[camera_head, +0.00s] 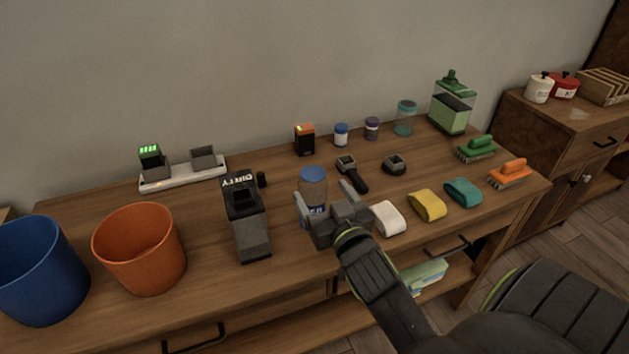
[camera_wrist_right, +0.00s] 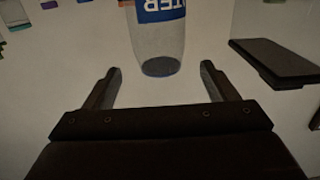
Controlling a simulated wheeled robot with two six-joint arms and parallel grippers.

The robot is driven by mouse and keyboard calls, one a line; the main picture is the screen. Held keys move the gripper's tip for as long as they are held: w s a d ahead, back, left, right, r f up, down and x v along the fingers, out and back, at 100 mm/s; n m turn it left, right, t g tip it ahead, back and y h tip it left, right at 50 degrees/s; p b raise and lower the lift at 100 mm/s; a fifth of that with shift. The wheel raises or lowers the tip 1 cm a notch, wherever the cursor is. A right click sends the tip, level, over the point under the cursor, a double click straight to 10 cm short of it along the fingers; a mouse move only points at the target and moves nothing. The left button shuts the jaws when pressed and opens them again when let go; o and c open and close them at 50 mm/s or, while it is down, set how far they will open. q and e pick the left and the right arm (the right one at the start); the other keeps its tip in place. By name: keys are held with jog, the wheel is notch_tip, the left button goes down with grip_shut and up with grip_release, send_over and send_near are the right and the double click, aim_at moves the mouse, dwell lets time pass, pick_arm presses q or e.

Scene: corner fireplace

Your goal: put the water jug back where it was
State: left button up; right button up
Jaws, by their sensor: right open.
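The water jug (camera_head: 313,184) is a clear bottle with a blue lid and a blue label, upright on the wooden table near its middle. My right gripper (camera_head: 325,196) is at the jug, with its open fingers on either side of the jug's lower part. In the right wrist view the jug (camera_wrist_right: 158,45) appears upside down, its label partly cut off at the top, ahead of and between the spread fingertips (camera_wrist_right: 160,67). I see a gap on both sides there. The jug's base is partly hidden by the gripper in the head view. My left gripper is not in view.
A dark device labelled "DIRTY" (camera_head: 247,222) stands close left of the jug. A black handled tool (camera_head: 353,174) lies close right, and white (camera_head: 389,218), yellow (camera_head: 427,205) and teal cloths (camera_head: 463,192) lie farther right. Orange (camera_head: 140,250) and blue bins (camera_head: 40,270) stand left.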

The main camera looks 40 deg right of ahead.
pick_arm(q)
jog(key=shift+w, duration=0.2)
pick_arm(e)
jog(key=shift+v, duration=2.1)
